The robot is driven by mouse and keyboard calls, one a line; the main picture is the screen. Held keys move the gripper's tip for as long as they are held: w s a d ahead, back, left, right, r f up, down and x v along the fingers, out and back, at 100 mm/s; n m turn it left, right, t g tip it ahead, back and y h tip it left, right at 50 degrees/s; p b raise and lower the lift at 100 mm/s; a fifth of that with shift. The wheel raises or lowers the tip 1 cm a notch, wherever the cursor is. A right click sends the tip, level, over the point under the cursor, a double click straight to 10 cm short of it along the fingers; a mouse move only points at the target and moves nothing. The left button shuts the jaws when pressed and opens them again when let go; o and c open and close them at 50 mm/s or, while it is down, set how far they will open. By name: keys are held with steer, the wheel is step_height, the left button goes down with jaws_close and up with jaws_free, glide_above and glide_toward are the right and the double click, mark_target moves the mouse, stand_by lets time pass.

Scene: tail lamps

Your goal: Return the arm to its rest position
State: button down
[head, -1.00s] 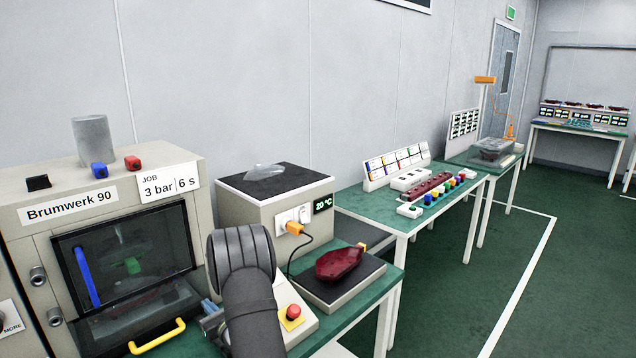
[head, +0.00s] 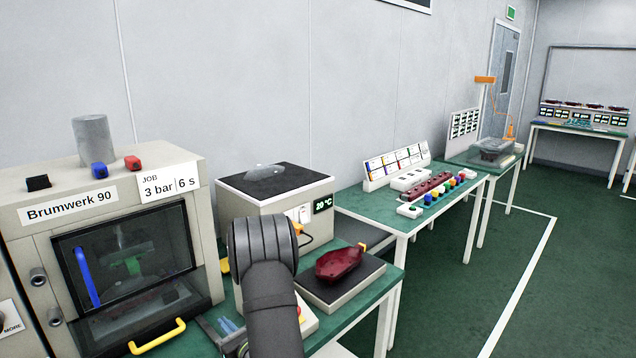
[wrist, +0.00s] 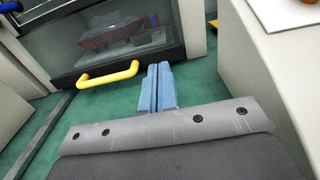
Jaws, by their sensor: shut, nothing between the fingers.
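My gripper (wrist: 158,88) shows in the wrist view with its two blue fingers together and nothing between them. It is over the green bench top, just right of the yellow handle (wrist: 107,75) of the press door. In the head view my dark arm hides most of it; a bit of the blue fingers (head: 229,326) shows at the left of the arm. The press (head: 110,205) marked Brumwerk 90 stands at the left with its glass door down in front. The fingers appear apart from the handle.
A grey box (head: 275,190) with a clear lens on top stands right of the press. A dark red lamp (head: 338,264) lies on a black-topped block beside it. A red stop button is partly behind my arm. Free floor (head: 480,270) lies at the right.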

steer(key=v, duration=2)
steer(key=shift+s+d, duration=0.3)
steer(key=shift+r, duration=0.1)
